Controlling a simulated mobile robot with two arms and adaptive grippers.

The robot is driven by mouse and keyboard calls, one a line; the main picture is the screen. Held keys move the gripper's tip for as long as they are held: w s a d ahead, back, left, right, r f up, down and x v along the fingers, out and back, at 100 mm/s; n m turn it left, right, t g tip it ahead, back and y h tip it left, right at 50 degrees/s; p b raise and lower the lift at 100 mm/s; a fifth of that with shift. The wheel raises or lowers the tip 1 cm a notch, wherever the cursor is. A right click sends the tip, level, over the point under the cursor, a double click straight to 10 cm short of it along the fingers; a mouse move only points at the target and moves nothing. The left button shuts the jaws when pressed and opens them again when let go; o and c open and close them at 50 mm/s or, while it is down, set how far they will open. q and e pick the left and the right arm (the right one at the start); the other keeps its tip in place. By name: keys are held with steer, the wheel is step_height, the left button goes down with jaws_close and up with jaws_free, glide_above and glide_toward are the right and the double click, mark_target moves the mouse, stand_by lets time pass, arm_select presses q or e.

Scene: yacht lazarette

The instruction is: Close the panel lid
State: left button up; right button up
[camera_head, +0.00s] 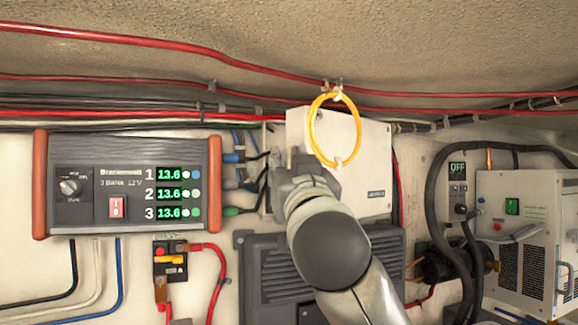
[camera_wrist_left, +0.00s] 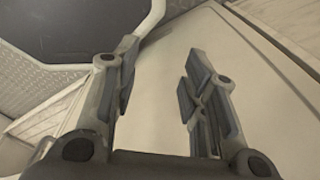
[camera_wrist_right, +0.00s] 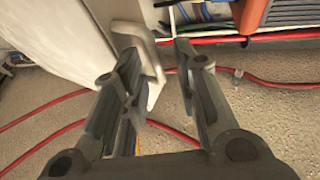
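The panel lid (camera_head: 365,140) is the pale front of a box on the back wall in the head view. It seems to stand a little off the box body (camera_head: 273,150) at its left side, but my gripper hides much of that edge. My right gripper (camera_head: 298,170) is at the lid's left edge. In the right wrist view, my right gripper's fingers (camera_wrist_right: 158,55) are apart, with a white handle-like piece (camera_wrist_right: 153,72) by the left finger; I cannot tell if they touch. My left gripper (camera_wrist_left: 158,62) is open and empty, outside the head view.
A yellow cable loop (camera_head: 313,128) hangs in front of the lid. A charger (camera_head: 130,165) with orange side grips is at left. A dark grey finned unit (camera_head: 265,270) is below. A cream machine (camera_head: 530,240) stands at right. Red cables (camera_head: 200,47) run above.

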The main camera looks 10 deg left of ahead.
steer(key=shift+w, duration=0.1)
steer(key=v, duration=1.2)
